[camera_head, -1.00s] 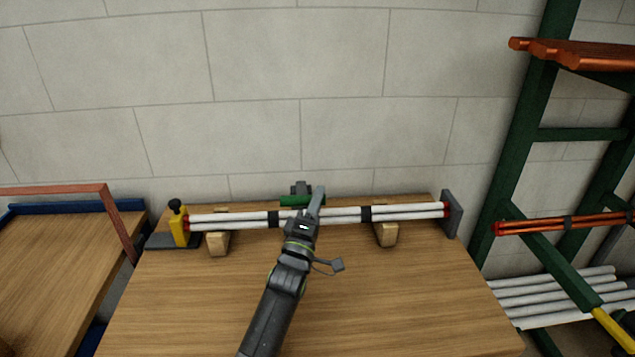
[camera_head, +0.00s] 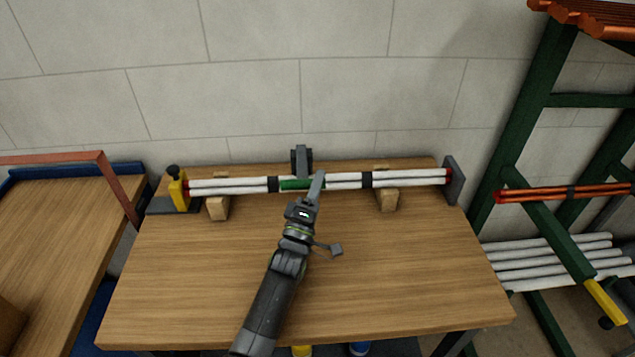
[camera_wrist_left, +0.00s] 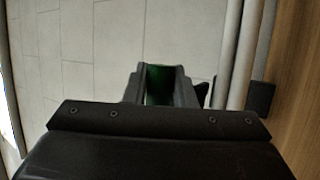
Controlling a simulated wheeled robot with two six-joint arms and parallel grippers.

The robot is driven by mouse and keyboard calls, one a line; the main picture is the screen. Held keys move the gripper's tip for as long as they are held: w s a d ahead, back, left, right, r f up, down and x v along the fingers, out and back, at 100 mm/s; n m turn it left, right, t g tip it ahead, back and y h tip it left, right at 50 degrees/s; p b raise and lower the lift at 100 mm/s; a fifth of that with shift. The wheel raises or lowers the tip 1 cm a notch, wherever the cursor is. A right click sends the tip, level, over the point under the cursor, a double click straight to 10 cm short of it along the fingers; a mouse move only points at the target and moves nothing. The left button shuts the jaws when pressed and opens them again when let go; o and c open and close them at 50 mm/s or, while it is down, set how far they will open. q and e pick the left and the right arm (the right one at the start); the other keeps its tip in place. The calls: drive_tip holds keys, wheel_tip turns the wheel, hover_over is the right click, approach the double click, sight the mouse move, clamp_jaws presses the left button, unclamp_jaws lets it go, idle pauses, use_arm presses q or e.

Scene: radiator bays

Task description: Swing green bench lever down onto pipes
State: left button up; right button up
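The green bench lever (camera_head: 295,184) lies along the white pipes (camera_head: 345,182) at mid-bench, level with them in the head view; I cannot tell whether it touches them. Its dark grey mount (camera_head: 302,160) stands behind the pipes. My left gripper (camera_head: 318,186) is at the lever's right end. In the left wrist view, green shows between the fingers (camera_wrist_left: 160,85), which look shut on the lever. The pipes also show there (camera_wrist_left: 238,55), to the right of the fingers. My right gripper is not in view.
The pipes rest on wooden blocks (camera_head: 387,199) on the wooden bench (camera_head: 200,290), between a yellow clamp (camera_head: 178,190) and a grey end plate (camera_head: 454,180). A green rack (camera_head: 530,130) stands right. Another bench (camera_head: 50,220) stands left. The bench front is clear.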

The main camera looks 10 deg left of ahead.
use_arm(q)
drive_tip(key=o, duration=0.4)
drive_tip(key=shift+w+f, duration=0.1)
drive_tip(key=shift+w, duration=0.1)
drive_tip(key=shift+s, duration=0.1)
drive_tip(key=shift+s+a+f+p, duration=0.2)
drive_tip(key=shift+s+a+p, duration=0.2)
drive_tip(key=shift+s, duration=2.05)
drive_tip(key=shift+s+a+f+p, duration=0.2)
drive_tip(key=shift+s+a+p, duration=0.25)
drive_tip(key=shift+s, duration=1.95)
drive_tip(key=shift+s+a+f+p, duration=0.2)
drive_tip(key=shift+s+a+p, duration=0.2)
drive_tip(key=shift+s, duration=2.05)
drive_tip(key=shift+f, duration=0.1)
